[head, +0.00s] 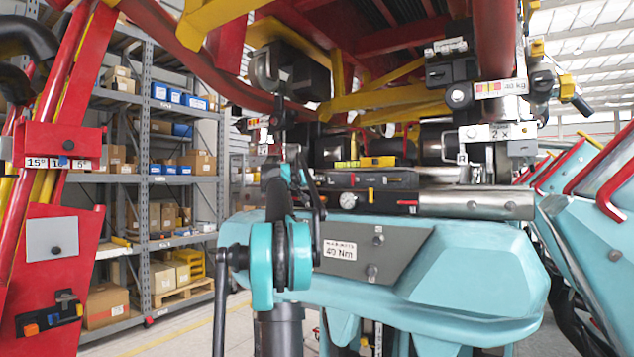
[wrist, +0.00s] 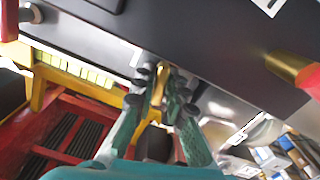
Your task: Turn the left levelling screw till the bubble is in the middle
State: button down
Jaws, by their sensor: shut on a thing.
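My gripper (wrist: 160,88) is shut on a small brass-coloured screw (wrist: 157,94) beside a dark plate, in the wrist view. The fingertips hide much of the screw, so its turn cannot be read. In the head view, my gripper's teal fingers (head: 296,172) point up, left of a dark levelling unit (head: 372,180) under the red and yellow train. A yellow-green level vial (head: 346,164) sits on top of the unit. The bubble is too small to make out. A second brass screw with a red end (wrist: 290,68) stands apart at the right of the wrist view.
Yellow and red train framework (head: 390,103) hangs close above. A teal body (head: 440,280) with a grey torque plate (head: 370,250) lies below and right. A red post (head: 55,250) stands at left. Shelves with boxes (head: 160,170) are behind, with clear floor before them.

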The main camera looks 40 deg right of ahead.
jog(key=c, duration=1.9)
grip_release()
jog(key=shift+a, duration=0.1)
jog(key=v, duration=1.1)
jog(key=shift+s+a, duration=0.2)
jog(key=shift+a, duration=0.1)
jog(key=shift+f, duration=0.1)
